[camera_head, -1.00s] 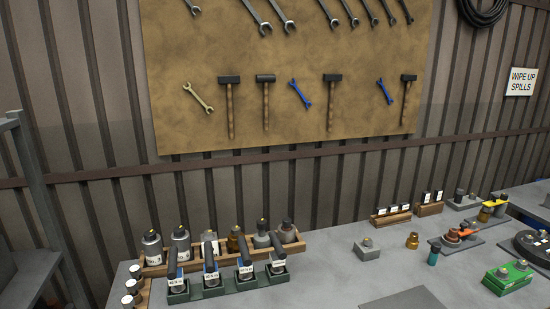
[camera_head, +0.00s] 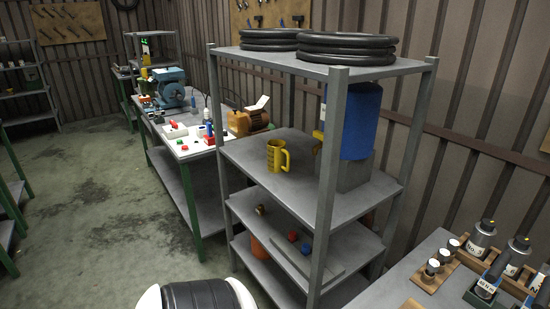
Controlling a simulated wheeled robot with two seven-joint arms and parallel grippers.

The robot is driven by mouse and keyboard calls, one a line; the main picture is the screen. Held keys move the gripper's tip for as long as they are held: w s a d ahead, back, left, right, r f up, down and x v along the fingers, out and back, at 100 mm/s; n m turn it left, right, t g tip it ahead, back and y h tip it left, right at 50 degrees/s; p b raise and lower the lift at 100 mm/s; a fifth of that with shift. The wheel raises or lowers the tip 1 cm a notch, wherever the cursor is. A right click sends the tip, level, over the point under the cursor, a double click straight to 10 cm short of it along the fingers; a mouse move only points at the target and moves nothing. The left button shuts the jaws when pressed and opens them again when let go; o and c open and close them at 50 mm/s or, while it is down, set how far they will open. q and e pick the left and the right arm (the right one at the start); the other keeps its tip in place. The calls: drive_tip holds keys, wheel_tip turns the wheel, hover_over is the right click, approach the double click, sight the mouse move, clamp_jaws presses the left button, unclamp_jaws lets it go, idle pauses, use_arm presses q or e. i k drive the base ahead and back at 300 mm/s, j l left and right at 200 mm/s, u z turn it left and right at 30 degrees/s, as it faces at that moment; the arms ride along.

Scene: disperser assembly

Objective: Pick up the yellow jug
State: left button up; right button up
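The yellow jug (camera_head: 277,157) stands upright on the middle shelf of a grey metal rack (camera_head: 240,153), near the shelf's left part. Its handle is on its right side in the picture. Nothing touches it. Neither of my grippers shows in the head view.
A blue cylinder (camera_head: 362,120) stands right of the jug, behind a rack post (camera_head: 328,190). Black hoses or tyres (camera_head: 348,47) lie on the top shelf. A workbench (camera_head: 190,150) with a blue motor (camera_head: 173,85) stands left. Open floor (camera_head: 85,200) lies at left.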

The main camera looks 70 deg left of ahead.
sight(277, 152)
drive_tip(key=u, duration=2.15)
drive_tip(key=i+j+z, duration=0.1)
drive_tip(key=z, duration=0.4)
